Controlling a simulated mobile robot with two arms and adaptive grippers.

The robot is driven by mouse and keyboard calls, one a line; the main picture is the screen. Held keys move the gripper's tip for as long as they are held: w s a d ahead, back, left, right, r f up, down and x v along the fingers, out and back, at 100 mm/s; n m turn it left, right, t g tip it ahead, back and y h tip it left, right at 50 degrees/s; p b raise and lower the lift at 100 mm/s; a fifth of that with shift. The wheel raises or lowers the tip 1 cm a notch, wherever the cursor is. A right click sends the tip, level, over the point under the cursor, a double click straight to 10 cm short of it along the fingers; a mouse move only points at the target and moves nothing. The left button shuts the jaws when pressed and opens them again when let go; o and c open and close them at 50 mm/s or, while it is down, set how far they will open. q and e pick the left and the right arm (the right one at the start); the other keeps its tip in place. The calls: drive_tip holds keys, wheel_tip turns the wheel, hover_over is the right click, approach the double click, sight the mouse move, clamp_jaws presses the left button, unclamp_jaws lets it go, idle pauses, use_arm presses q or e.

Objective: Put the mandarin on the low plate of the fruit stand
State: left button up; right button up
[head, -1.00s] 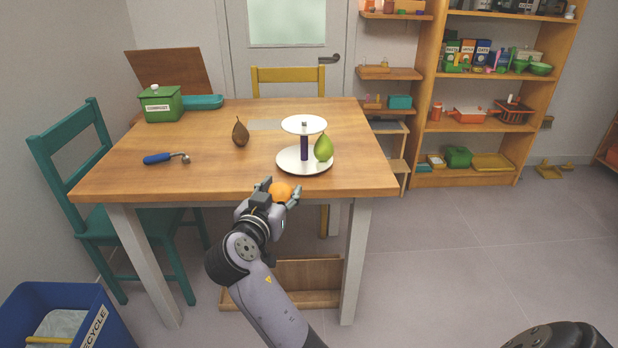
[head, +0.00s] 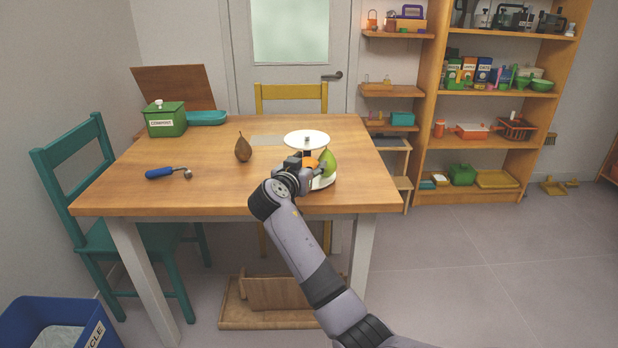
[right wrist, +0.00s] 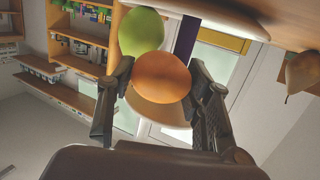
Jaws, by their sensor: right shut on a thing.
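The orange mandarin (right wrist: 161,78) is held between the fingers of my right gripper (right wrist: 160,100) in the right wrist view. In the head view the right gripper (head: 305,170) is at the front of the fruit stand, and a bit of the mandarin (head: 310,162) shows. The stand has a small white upper plate (head: 306,138) and a larger low plate (head: 325,182), mostly hidden by my gripper. A green pear (head: 328,163) is on the low plate at its right side; it also shows behind the mandarin in the right wrist view (right wrist: 141,32). My left gripper is not in view.
A brown pear (head: 243,149) stands on the wooden table (head: 190,188) left of the stand. A blue-handled scoop (head: 165,172), a green compost box (head: 165,119) and a teal tray (head: 207,117) lie further left.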

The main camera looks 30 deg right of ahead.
drive_tip(key=shift+d+f, duration=0.15)
drive_tip(key=shift+f, duration=0.25)
wheel_tip(320, 180, down, 2)
drive_tip(key=shift+f+b, duration=0.2)
drive_tip(key=shift+b, duration=0.15)
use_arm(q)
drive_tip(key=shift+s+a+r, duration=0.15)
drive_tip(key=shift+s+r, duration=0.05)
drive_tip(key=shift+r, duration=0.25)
use_arm(e)
drive_tip(key=shift+f, duration=0.1)
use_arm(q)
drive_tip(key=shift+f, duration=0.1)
use_arm(e)
drive_tip(key=shift+f, duration=0.1)
drive_tip(key=o, duration=1.2)
